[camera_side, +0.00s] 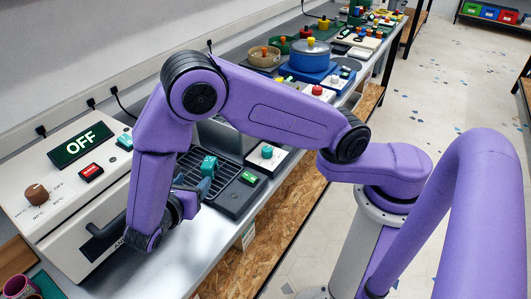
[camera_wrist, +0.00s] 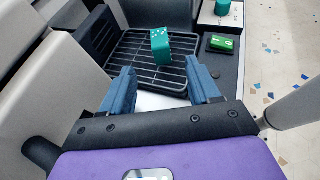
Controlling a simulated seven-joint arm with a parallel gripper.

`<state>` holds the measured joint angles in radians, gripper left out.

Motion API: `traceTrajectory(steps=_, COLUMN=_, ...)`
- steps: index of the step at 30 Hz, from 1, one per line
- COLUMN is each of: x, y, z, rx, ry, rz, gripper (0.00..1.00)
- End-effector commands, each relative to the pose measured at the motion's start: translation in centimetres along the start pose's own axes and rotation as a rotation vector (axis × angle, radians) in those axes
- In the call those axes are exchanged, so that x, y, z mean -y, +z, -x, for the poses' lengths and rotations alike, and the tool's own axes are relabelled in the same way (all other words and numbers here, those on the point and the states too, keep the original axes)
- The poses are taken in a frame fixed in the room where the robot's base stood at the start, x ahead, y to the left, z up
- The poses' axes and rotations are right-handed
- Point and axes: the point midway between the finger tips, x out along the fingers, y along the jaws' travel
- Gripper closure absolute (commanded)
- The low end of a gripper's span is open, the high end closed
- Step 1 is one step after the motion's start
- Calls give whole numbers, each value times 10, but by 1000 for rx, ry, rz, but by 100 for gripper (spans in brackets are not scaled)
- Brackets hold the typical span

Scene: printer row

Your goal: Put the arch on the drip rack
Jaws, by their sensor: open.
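A teal block-like piece (camera_wrist: 160,46), with pale dots on its top edge, stands at the drip rack, seemingly on its bars. It is probably the arch, but no opening shows clearly. It also shows in the side view (camera_side: 208,165). The drip rack (camera_wrist: 173,74) is a black wire grid in a dark tray; its bars also show in the side view (camera_side: 222,183). My gripper (camera_wrist: 164,80) has its two blue fingers apart with nothing between them. It is on the near side of the teal piece, apart from it. In the side view, my arm partly hides the fingers.
A white machine with an OFF display (camera_side: 82,145) stands left of the rack. A green button (camera_wrist: 222,43) sits right of the rack, and a teal knob on a white box (camera_side: 267,152) beyond it. A blue pot (camera_side: 309,56) stands farther along the crowded counter.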

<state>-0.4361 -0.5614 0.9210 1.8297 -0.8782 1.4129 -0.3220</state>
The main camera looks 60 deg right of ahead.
Motion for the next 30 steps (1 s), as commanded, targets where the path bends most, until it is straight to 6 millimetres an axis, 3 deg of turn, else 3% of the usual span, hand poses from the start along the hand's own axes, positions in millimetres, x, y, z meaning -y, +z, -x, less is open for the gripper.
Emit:
traceTrajectory(steps=5, x=8, y=12, z=-2, rx=-56, ry=-21, rz=-48, gripper=39)
traceTrajectory(steps=11, x=43, y=47, z=-7, rx=-254, ry=-93, rz=-200, gripper=39)
traceTrajectory(steps=21, x=138, y=94, z=-13, rx=-650, ry=-254, rz=-481, gripper=39)
traceTrajectory(steps=30, x=231, y=117, z=-9, rx=-982, ry=-416, rz=-691, gripper=39)
